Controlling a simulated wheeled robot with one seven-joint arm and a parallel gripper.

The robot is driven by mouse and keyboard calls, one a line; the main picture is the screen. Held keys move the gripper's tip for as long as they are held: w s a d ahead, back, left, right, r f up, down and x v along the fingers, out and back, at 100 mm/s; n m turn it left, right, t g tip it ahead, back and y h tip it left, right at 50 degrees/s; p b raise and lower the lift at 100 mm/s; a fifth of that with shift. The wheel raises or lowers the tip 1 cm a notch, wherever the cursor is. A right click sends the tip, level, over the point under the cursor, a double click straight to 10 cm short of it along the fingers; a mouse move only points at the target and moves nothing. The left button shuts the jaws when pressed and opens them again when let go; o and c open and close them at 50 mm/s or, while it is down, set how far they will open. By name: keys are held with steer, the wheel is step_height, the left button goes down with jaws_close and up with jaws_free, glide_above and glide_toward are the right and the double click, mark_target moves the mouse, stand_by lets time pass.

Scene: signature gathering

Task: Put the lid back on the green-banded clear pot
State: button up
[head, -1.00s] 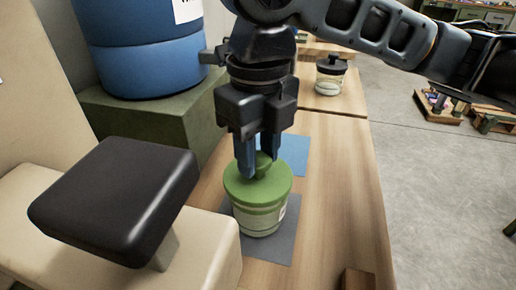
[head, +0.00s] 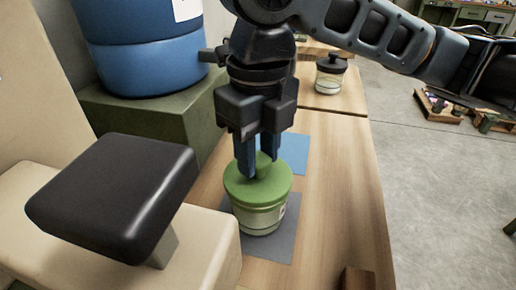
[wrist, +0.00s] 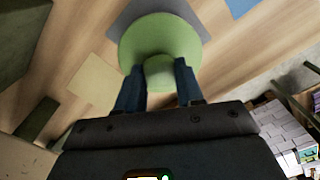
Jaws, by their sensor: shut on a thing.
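The green-banded clear pot (head: 259,218) stands upright on a dark grey mat (head: 284,238) on the wooden table. The green lid (head: 258,187) lies over the pot's mouth and looks level; whether it is fully seated I cannot tell. My gripper (head: 259,172) points down from above and is shut on the lid's knob. In the wrist view the round lid (wrist: 160,40) shows with its knob (wrist: 159,73) between my two blue fingers. The lid hides the pot in that view.
A blue mat (head: 290,153) lies behind the pot. A second clear pot with a black lid (head: 329,75) stands farther back. A black-topped armrest (head: 115,195) is close at left. A blue barrel (head: 145,50) stands on a green block behind.

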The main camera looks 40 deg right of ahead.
steer(key=o, duration=1.6)
steer(key=shift+c, duration=0.2)
steer(key=shift+r, duration=0.15)
steer(key=shift+r+p, duration=2.9)
steer(key=shift+r, duration=0.5)
steer(key=shift+c, duration=0.3)
jaws_close()
